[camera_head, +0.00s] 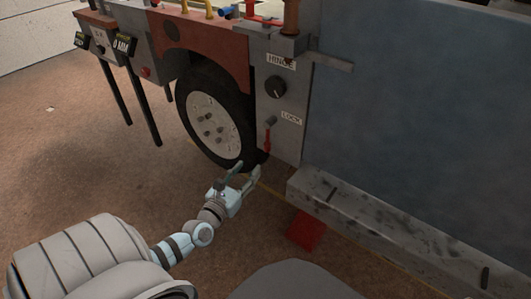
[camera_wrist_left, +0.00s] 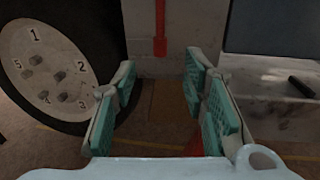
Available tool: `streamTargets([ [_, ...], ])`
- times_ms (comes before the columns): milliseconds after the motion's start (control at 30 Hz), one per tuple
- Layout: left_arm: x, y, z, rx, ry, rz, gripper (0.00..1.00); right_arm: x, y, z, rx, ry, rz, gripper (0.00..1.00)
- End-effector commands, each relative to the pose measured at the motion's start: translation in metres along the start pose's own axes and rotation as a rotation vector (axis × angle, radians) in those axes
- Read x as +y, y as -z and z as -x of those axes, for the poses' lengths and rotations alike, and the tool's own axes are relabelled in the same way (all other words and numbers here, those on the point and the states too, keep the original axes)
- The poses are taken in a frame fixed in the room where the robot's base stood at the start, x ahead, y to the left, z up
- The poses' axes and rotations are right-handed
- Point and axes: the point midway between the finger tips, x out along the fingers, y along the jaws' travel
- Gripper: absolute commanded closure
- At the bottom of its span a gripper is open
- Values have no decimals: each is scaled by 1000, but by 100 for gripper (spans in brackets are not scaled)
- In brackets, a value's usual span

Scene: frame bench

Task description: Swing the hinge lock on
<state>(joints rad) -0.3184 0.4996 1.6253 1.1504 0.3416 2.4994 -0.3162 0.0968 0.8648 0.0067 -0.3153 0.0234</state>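The hinge lock is a red lever (camera_head: 267,138) hanging down from a grey pivot (camera_head: 271,122) on the grey post, beside the LOCK label (camera_head: 291,118). In the left wrist view the red lever (camera_wrist_left: 160,32) hangs straight down, with a wider red end, ahead of and between the fingers. Its top is cut off there. My left gripper (camera_head: 244,176) is open and empty, below the lever and apart from it. Its teal finger pads (camera_wrist_left: 160,85) stand wide apart in the left wrist view. My right gripper is not in view.
A wheel (camera_head: 212,127) with numbered nuts stands left of the post. A black knob (camera_head: 275,87) sits under the HINGE label (camera_head: 281,61). A large blue-grey panel (camera_head: 420,110) and a grey ledge (camera_head: 375,228) are at right. A red piece (camera_head: 306,231) shows below the ledge.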

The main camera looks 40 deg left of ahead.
Motion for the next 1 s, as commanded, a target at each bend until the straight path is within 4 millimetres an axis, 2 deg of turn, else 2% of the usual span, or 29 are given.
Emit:
streamTargets([
  [200, 0, 0, -63, -4, -2, -2, 60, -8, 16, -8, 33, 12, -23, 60],
  [300, 0, 2, -89, -1, -2, -4, 60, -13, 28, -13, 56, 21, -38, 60],
  [400, 0, 2, -108, 1, -1, -4, 60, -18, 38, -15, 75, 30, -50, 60],
  [533, 0, 1, -120, 2, 0, -5, 60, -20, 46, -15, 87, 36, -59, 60],
  [800, 0, 0, -122, 4, 0, -6, 60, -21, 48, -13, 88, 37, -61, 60],
  [1000, 0, 0, -121, 4, 0, -6, 92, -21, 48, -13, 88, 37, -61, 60],
])
